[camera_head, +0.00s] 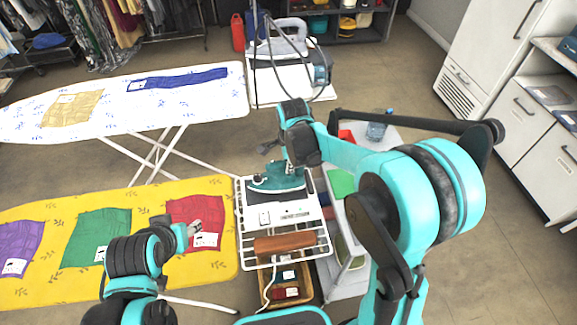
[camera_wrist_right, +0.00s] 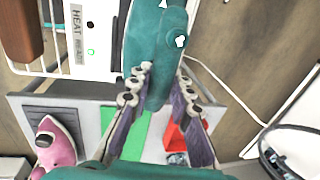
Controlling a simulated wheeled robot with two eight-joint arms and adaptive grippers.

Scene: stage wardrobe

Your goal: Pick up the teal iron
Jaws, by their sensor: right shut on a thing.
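The teal iron (camera_head: 277,178) is at the back of a white wire rack (camera_head: 240,222), by a white panel with a small label. My right gripper (camera_head: 291,166) comes down on it from above and is shut on it. In the right wrist view the fingers of the right gripper (camera_wrist_right: 161,88) lie on both sides of the teal body of the iron (camera_wrist_right: 152,45). I cannot tell whether the iron touches the rack below. My left gripper (camera_head: 188,232) is over the yellow ironing board, near the red cloth; its fingers are too unclear to read.
A brown wooden block (camera_head: 285,243) lies at the rack's front. The yellow ironing board (camera_head: 150,278) bears folded cloths. A grey shelf cart (camera_wrist_right: 65,95) holds a pink iron (camera_wrist_right: 55,145), a green sheet and a red item. A steam station (camera_head: 283,40) stands behind.

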